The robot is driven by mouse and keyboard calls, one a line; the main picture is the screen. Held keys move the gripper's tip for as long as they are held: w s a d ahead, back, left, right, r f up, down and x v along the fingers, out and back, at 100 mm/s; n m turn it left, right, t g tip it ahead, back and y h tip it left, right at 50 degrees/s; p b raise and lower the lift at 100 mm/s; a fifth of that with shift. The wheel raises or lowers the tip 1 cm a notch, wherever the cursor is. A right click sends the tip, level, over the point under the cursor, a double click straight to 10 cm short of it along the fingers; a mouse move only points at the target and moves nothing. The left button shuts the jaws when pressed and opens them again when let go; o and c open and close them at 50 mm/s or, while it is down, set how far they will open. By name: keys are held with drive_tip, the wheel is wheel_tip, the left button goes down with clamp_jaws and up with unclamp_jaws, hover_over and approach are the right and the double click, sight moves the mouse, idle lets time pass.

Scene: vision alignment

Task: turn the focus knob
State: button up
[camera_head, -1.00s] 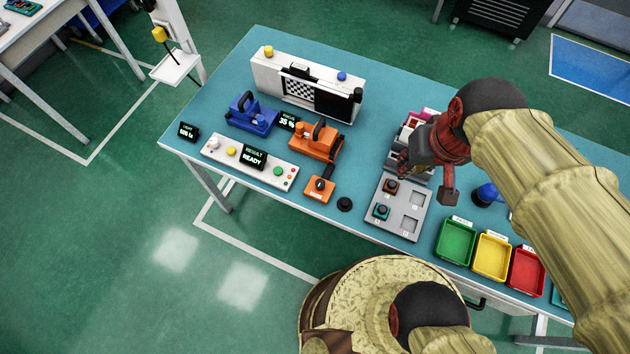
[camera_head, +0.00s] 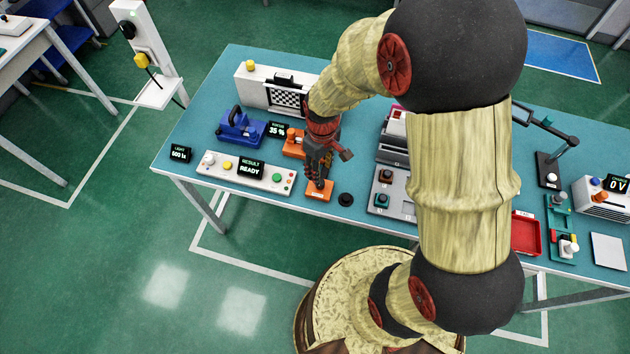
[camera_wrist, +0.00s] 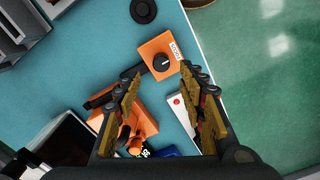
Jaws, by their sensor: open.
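The focus knob (camera_wrist: 161,63) is a round black dial with a white mark on a small orange box (camera_wrist: 150,45) with a white label. In the head view the orange box (camera_head: 319,193) stands near the table's front edge, and my gripper (camera_head: 319,183) is over it, hiding the knob. In the wrist view my gripper (camera_wrist: 165,85) is open, with its two fingers apart and nothing between them. The knob lies just ahead of the fingertips, between their lines. I cannot tell whether the fingers touch the box.
A control panel (camera_head: 222,172) with a READY display lies to the left. A larger orange device (camera_head: 293,143) stands behind the box, partly hidden by my arm. A black round disc (camera_head: 345,199) lies to the right. A grey tray (camera_head: 379,201) stands further right.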

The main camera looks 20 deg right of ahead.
wheel_tip(320, 180, down, 7)
drive_tip(key=shift+a+b, duration=0.1)
drive_tip(key=shift+b, duration=0.65)
drive_tip(key=shift+c, duration=0.6)
clamp_jaws()
